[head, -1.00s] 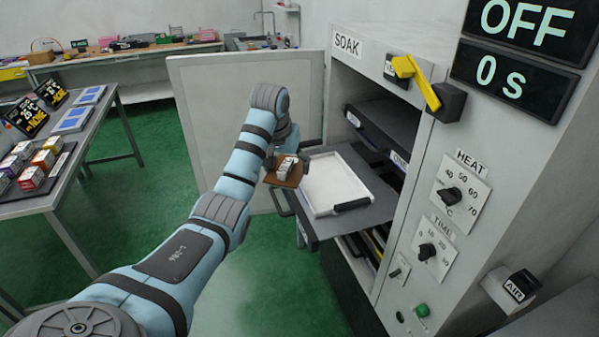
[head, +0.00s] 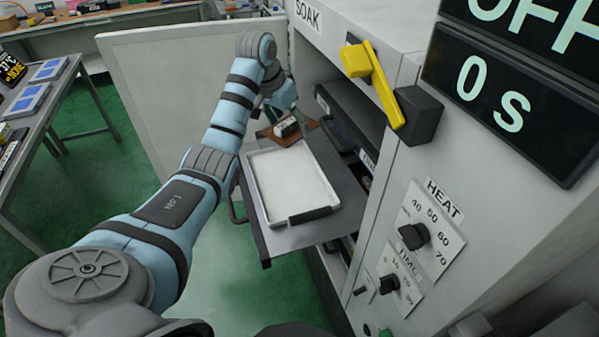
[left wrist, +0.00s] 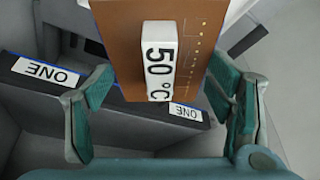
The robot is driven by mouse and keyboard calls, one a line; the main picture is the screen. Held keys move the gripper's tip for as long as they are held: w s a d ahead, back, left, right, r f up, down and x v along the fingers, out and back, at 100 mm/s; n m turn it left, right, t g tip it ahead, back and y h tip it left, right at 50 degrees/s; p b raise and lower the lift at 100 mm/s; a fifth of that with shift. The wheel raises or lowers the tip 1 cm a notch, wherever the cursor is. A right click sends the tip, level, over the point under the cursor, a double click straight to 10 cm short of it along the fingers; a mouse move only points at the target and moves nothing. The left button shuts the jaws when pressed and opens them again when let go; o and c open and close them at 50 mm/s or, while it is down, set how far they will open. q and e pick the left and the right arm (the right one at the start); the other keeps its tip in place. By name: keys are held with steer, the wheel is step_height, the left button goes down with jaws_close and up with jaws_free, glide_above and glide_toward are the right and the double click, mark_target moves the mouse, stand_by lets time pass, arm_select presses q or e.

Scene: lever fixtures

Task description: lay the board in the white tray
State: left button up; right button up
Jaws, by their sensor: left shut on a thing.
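The board (head: 301,132) is a flat brown plate carrying a white block marked 50 °C. My left gripper (head: 280,119) is shut on it. In the left wrist view the board (left wrist: 120,45) sits between the fingers of the left gripper (left wrist: 160,92), which are at its side edges. The white tray (head: 290,218) is shallow and empty, with a dark front handle. It rests on a grey shelf pulled out of the cabinet. The board is at the tray's far end in the head view; its height above the shelf is hard to tell. My right gripper is out of view.
The cabinet labelled SOAK has an open door (head: 150,75) behind my left arm. A yellow lever (head: 372,82), displays and knobs (head: 413,236) are on its front. Dark trays labelled ONE (left wrist: 45,74) lie inside. A table (head: 40,115) stands at the left.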

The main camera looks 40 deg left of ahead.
arm_select(q)
steer(key=shift+s+d+r+m+h, duration=0.2)
steer(key=shift+s+m+h, duration=0.1)
steer(key=shift+m, duration=0.5)
steer(key=f+b, duration=0.1)
steer(key=f, duration=1.8)
steer(key=shift+s+f+b, duration=0.2)
steer(key=shift+b, duration=0.15)
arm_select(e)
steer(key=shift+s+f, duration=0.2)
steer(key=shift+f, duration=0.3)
arm_select(q)
steer(key=shift+f, duration=0.15)
steer(key=o, duration=1.2)
steer(key=p+v, duration=0.2)
steer(key=v, duration=1)
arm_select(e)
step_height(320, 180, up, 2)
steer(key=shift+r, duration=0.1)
